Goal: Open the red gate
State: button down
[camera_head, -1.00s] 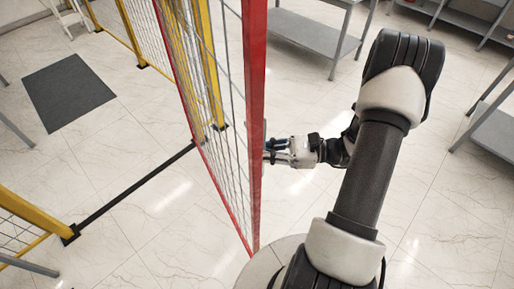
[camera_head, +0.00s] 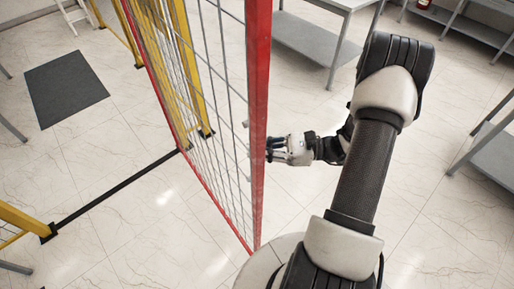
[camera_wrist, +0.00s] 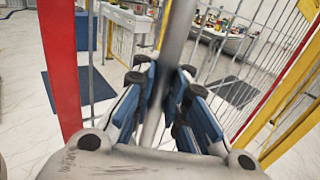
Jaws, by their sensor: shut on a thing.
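The red gate (camera_head: 258,110) is a red frame with wire mesh. It stands swung away from the yellow fence, with a gap of floor on its left side. In the wrist view its red frame post (camera_wrist: 62,70) shows at the left. My gripper (camera_head: 273,148) is at the right side of the gate's near post. In the wrist view my gripper (camera_wrist: 160,100) is shut around a grey bar (camera_wrist: 176,45), which looks like the gate's handle. The fingers have blue pads on both sides of the bar. In the head view the post hides part of the grip.
Yellow fence posts (camera_head: 188,65) stand behind the gate, and another yellow post (camera_head: 25,220) is at the lower left. A black floor strip (camera_head: 115,190) runs between them. A dark mat (camera_head: 65,88) lies beyond. Grey tables (camera_head: 305,38) stand at the upper right.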

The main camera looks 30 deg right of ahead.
jog(key=shift+s+a+f, duration=0.15)
jog(key=shift+s, duration=0.1)
jog(key=c, duration=1.8)
grip_release()
jog(key=shift+s, duration=0.15)
jog(key=shift+o, duration=1.1)
jog(key=shift+d, duration=0.2)
jog(key=v, duration=1.2)
